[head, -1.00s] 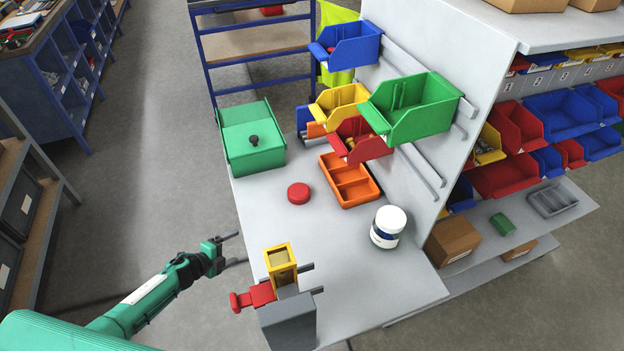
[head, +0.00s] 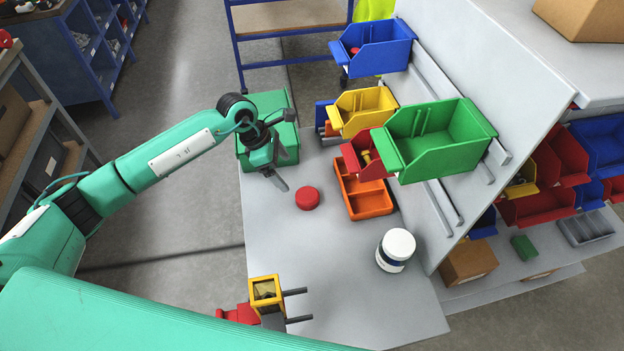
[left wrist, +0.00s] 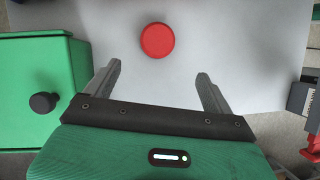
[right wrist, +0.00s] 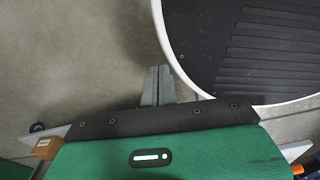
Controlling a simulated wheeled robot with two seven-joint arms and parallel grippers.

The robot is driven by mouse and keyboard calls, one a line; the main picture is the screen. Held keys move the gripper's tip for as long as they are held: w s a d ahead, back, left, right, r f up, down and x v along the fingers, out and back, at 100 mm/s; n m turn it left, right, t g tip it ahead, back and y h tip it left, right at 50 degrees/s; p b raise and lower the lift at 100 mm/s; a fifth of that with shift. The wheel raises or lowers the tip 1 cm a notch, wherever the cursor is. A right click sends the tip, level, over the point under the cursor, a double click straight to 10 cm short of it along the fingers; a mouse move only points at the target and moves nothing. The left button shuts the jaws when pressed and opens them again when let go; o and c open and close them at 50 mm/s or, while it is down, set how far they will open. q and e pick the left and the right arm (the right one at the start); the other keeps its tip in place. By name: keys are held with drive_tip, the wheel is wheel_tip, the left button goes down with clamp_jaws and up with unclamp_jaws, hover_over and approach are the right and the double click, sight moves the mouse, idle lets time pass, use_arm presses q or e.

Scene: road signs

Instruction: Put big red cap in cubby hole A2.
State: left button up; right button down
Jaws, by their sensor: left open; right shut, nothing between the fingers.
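The big red cap (head: 307,198) lies flat on the grey tabletop, between the green box and the orange tray. In the left wrist view the red cap (left wrist: 157,40) lies just beyond the fingertips, roughly midway between them. My left gripper (head: 281,170) is open, empty and above the table, up and left of the cap in the head view; it also shows in the left wrist view (left wrist: 159,70). My right gripper (right wrist: 158,70) is shut and empty, over the floor beside a dark round-edged base. No label reading A2 is legible.
A green lidded box (head: 250,150) is behind my left gripper. An orange divided tray (head: 370,204) and a white jar (head: 396,250) stand right of the cap. Blue, yellow, red and green bins (head: 440,140) hang above. A yellow block fixture (head: 266,289) stands at the near edge.

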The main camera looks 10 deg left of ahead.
use_arm(q)
drive_tip(key=p, duration=0.2)
hover_over(306, 195)
drive_tip(key=a, duration=0.3)
drive_tip(key=shift+m+y, duration=0.3)
drive_tip(key=f, duration=0.5)
drive_tip(key=shift+s+d+f, duration=0.2)
drive_tip(key=shift+s+f, duration=0.05)
drive_tip(key=shift+f, duration=0.05)
drive_tip(key=shift+p+x, duration=0.9)
drive_tip(key=shift+x, duration=0.35)
drive_tip(key=p+x, duration=0.1)
drive_tip(key=x, duration=0.2)
drive_tip(key=shift+w+f, duration=0.1)
drive_tip(key=shift+d+f, duration=0.1)
drive_tip(key=shift+f, duration=0.25)
use_arm(e)
drive_tip(key=r, duration=0.1)
drive_tip(key=s+r, duration=0.1)
drive_tip(key=r, duration=0.3)
drive_tip(key=shift+s, duration=0.3)
use_arm(q)
drive_tip(key=c, duration=1.1)
use_arm(e)
drive_tip(key=shift+w, duration=0.15)
